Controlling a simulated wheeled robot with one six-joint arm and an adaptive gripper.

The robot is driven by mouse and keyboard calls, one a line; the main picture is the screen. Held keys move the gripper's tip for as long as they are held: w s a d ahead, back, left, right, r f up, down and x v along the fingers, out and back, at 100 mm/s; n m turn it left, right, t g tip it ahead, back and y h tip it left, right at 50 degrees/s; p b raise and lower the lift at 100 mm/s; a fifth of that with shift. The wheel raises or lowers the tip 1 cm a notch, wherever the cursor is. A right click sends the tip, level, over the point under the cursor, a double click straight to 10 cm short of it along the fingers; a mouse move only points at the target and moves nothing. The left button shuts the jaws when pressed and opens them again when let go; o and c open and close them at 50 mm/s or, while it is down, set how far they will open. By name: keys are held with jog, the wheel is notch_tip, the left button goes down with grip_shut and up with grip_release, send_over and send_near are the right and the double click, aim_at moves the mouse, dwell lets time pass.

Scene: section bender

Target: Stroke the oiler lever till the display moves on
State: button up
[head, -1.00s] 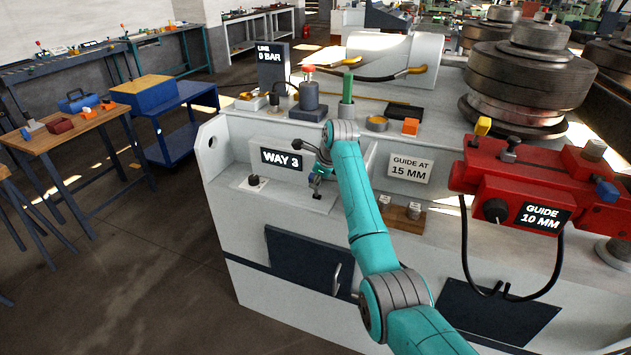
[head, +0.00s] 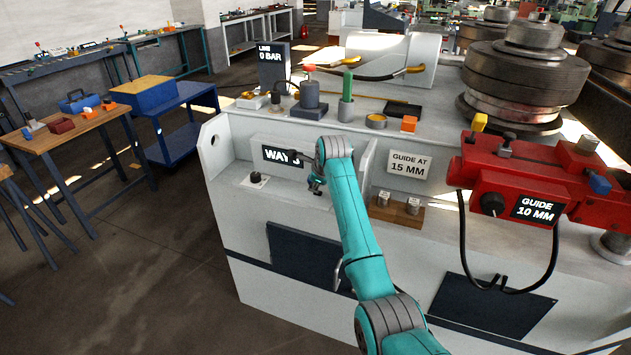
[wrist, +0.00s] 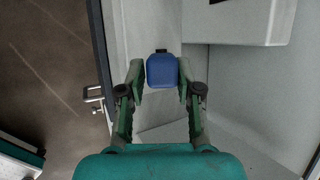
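The grey oiler housing carries a black display (head: 283,156) whose word WAY shows; the figure after it is partly covered by a dark rod. My gripper (head: 317,187) is low in front of this housing, at the end of my teal arm. In the wrist view my gripper (wrist: 161,78) has its two green fingers on either side of a blue grip (wrist: 162,71), apparently touching both sides. The grip looks like the oiler lever's end, but the rest of the lever is hidden, so I cannot be sure.
A black knob (head: 255,178) stands on a white plate left of my gripper. A wall of the machine and a sign reading GUIDE AT 15 MM (head: 408,165) lie to the right. The red guide unit (head: 520,180) with a hanging cable is further right.

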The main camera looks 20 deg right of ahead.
jog(key=shift+o, duration=1)
jog(key=shift+r, duration=0.1)
jog(key=v, duration=1.1)
jog(key=shift+s+r, duration=0.25)
jog(key=shift+r, duration=0.05)
jog(key=shift+w+d, duration=0.1)
